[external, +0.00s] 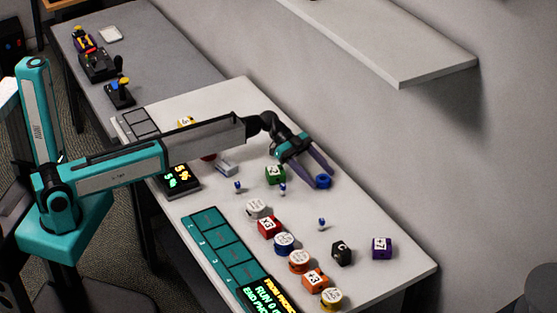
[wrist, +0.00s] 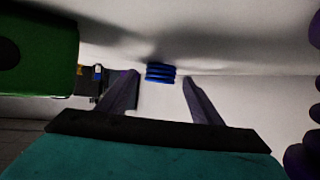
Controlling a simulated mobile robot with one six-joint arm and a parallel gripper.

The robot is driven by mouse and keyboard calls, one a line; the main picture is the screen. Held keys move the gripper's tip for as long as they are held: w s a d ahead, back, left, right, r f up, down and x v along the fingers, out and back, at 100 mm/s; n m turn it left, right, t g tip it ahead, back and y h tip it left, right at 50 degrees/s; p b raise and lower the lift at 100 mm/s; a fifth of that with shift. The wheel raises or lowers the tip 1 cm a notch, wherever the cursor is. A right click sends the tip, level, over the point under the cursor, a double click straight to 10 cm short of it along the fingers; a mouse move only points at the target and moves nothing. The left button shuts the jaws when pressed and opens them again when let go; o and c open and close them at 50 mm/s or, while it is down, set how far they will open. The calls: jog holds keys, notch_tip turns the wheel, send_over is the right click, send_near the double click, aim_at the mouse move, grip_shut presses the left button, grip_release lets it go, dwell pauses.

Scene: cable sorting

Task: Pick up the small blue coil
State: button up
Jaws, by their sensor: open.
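The small blue coil (external: 323,181) lies on the white table, right at the tips of my gripper (external: 320,180) in the external view. In the wrist view the blue coil (wrist: 161,73) shows as a ribbed stack, centred between and just beyond the two purple fingers of my gripper (wrist: 160,80). The fingers are apart, with bare table showing between them. Whether either finger touches the coil cannot be told.
A green block (external: 275,174) stands close to the left of my gripper; it looms large in the wrist view (wrist: 38,50). Small blue pegs (external: 282,188) stand nearby. Several blocks and discs line the teal tray (external: 215,232). A shelf (external: 390,45) juts from the wall above.

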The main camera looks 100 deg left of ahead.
jog(key=shift+c, duration=0.5)
jog(key=c, duration=1.1)
jog(key=shift+r, duration=0.1)
jog(key=shift+r+b, duration=0.75)
jog(key=shift+r, duration=4.2)
